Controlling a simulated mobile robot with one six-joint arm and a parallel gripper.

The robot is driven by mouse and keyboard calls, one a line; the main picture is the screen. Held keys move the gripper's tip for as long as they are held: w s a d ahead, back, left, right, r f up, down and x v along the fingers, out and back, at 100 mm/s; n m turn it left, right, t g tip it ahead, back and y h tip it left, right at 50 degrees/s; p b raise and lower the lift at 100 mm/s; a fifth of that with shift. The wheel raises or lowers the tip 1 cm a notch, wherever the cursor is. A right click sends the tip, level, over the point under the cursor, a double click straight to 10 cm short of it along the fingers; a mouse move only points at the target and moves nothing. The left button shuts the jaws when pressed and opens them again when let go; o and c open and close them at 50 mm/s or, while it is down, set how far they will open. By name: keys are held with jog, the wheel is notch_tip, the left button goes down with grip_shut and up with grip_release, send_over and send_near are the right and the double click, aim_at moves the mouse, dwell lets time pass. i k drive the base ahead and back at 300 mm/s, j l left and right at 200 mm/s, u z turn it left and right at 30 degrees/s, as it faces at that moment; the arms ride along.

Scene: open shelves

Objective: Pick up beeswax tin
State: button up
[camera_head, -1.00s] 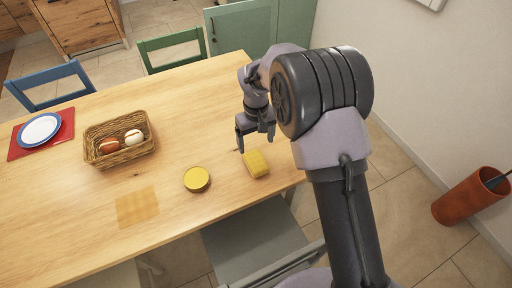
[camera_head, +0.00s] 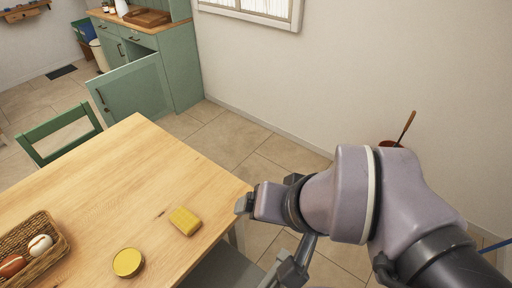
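The beeswax tin, which I take to be the round yellow-topped tin (camera_head: 128,262), sits on the wooden table (camera_head: 130,160) at the lower left of the view. A yellow sponge-like block (camera_head: 185,221) lies to its upper right, apart from it. My gripper (camera_head: 246,201) appears at the left end of my arm, by the table's right corner. It is apart from the tin, to its upper right. The view of its fingers is too poor to tell whether they are open.
A wicker basket (camera_head: 58,240) with a white and a brown-red item stands left of the tin. A grey chair (camera_head: 215,268) is at the near edge. A green chair (camera_head: 62,135) stands beyond the table. A green cabinet door (camera_head: 135,90) hangs open at the back.

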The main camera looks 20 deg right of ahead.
aim_at(129, 261)
jog(key=u, duration=1.6)
